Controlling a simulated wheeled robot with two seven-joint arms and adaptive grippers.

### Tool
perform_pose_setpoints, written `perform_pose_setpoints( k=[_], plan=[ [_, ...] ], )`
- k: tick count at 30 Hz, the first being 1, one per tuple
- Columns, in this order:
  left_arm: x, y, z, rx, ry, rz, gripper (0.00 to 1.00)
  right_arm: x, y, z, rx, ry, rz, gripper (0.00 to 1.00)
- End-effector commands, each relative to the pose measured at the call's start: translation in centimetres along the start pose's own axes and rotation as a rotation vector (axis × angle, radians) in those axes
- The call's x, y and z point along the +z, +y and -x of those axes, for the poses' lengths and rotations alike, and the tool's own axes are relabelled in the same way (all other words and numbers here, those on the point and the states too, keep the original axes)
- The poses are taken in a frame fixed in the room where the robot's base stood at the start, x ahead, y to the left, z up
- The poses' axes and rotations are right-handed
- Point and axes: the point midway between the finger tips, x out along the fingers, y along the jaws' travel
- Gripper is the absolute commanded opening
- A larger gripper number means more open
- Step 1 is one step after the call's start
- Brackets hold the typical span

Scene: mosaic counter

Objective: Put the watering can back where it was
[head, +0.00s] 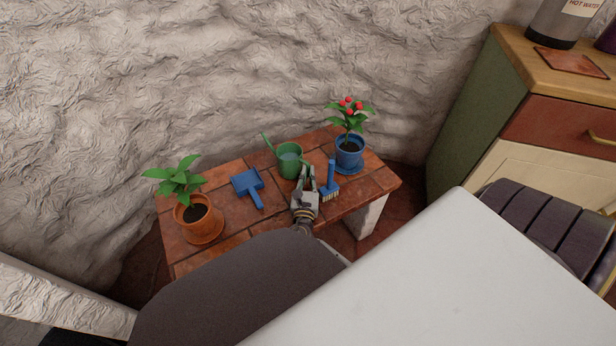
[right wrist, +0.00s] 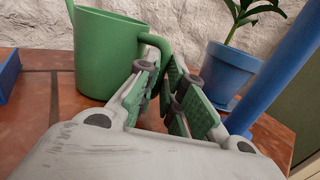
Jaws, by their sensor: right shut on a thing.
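The green watering can (head: 289,161) is on the tiled bench (head: 227,239), between the blue dustpan and the blue plant pot, with its spout toward the left. In the right wrist view the can (right wrist: 105,55) looks upright, with its handle running between my fingers. My right gripper (head: 306,180) is shut on that handle, in front of the can; its green pads (right wrist: 170,95) show in the right wrist view. I cannot tell whether the can's base touches the tiles. My left gripper is not in view.
A red-flowered plant in a blue pot (head: 349,152) stands at the right rear, an orange pot (head: 199,221) at the left. A cabinet (head: 540,120) is at right.

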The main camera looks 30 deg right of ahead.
Motion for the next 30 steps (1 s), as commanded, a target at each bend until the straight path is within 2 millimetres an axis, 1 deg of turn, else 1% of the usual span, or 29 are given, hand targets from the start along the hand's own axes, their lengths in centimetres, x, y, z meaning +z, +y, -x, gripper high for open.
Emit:
perform_pose_setpoints(
  k=[7,8,9,18,26,30],
  plan=[
    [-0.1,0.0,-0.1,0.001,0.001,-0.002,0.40,-0.2,0.0,0.0,0.000,-0.003,-0.002,0.00],
    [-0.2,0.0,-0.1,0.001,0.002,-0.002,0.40,-0.2,0.0,0.0,0.000,0.000,0.000,0.14],
    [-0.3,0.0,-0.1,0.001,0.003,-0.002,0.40,-0.2,0.0,0.0,0.000,0.000,0.000,0.19],
    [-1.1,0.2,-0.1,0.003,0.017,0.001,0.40,-0.2,0.0,0.0,0.000,0.000,0.000,0.19],
    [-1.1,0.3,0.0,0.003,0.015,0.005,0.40,0.0,-0.1,-0.1,0.000,0.000,0.000,0.19],
    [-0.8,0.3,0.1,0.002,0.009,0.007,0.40,0.0,-0.2,-0.4,0.001,0.000,0.000,0.19]
  ],
)
